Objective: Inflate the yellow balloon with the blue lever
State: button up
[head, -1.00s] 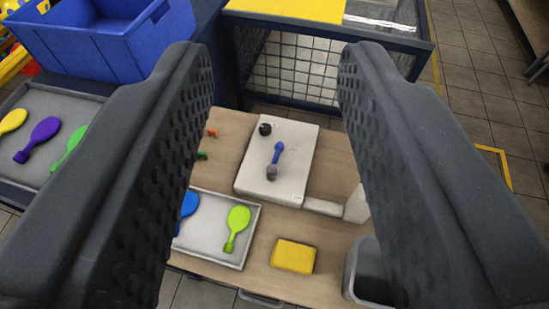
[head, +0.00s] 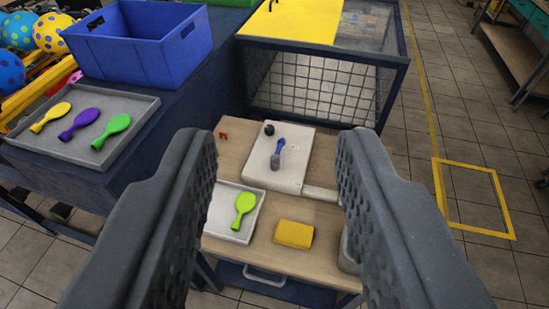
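The flat yellow balloon (head: 50,117) lies at the left end of a grey tray (head: 140,113) on the dark blue bench, beside a purple and a green balloon. The blue lever (head: 279,147) is on a pale box (head: 290,167) on the wooden table, with a black knob (head: 269,129) near its far left corner. My gripper (head: 264,142) is open and empty, its two dark fingers wide apart in front of the camera. The lever shows between the fingers but appears well beyond them. The left finger hides part of the table's tray.
A lime balloon (head: 243,208) lies in the table's tray (head: 226,228). A yellow block (head: 294,234) is to its right. A blue crate (head: 140,42) stands behind the balloon tray. A mesh cage (head: 315,85) is behind the table. Open tiled floor (head: 430,120) lies right.

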aim_at(274, 159)
jog(key=u, duration=0.2)
jog(key=i, duration=1.25)
jog(key=z, duration=0.35)
